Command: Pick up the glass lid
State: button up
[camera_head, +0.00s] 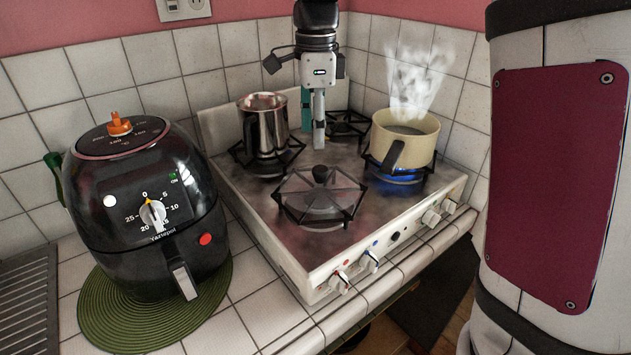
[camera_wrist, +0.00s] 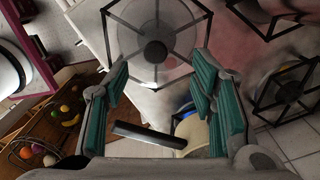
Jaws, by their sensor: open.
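The glass lid (camera_head: 320,174) lies flat over the front burner of the stove, its clear disc hard to see and its dark round knob standing up in the middle. In the wrist view the lid (camera_wrist: 155,51) is at the top centre, seen from above, its knob just beyond the fingertips. My gripper (camera_head: 314,132) points down over the back part of the stove, behind and above the lid, apart from it. In the wrist view my gripper (camera_wrist: 163,70) has its teal-padded fingers wide apart, with nothing held between them.
A steaming cream pot (camera_head: 405,137) with a black handle stands over a blue flame at the right. A steel jug (camera_head: 266,125) stands on the left back burner. A black air fryer (camera_head: 150,205) is left of the stove (camera_head: 375,222). Tiled walls close the back.

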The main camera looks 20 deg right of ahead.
aim_at(320, 169)
notch_tip(320, 169, down, 4)
jog(key=shift+s+d+f+p, duration=0.1)
jog(key=shift+s+f+p, duration=0.05)
jog(key=shift+f, duration=0.75)
jog(key=shift+s+d+f+p, duration=0.1)
jog(key=shift+f, duration=0.75)
jog(key=shift+s+d+f+p, duration=0.1)
jog(key=shift+s+f+p, duration=0.05)
jog(key=shift+f, duration=0.75)
grip_shut()
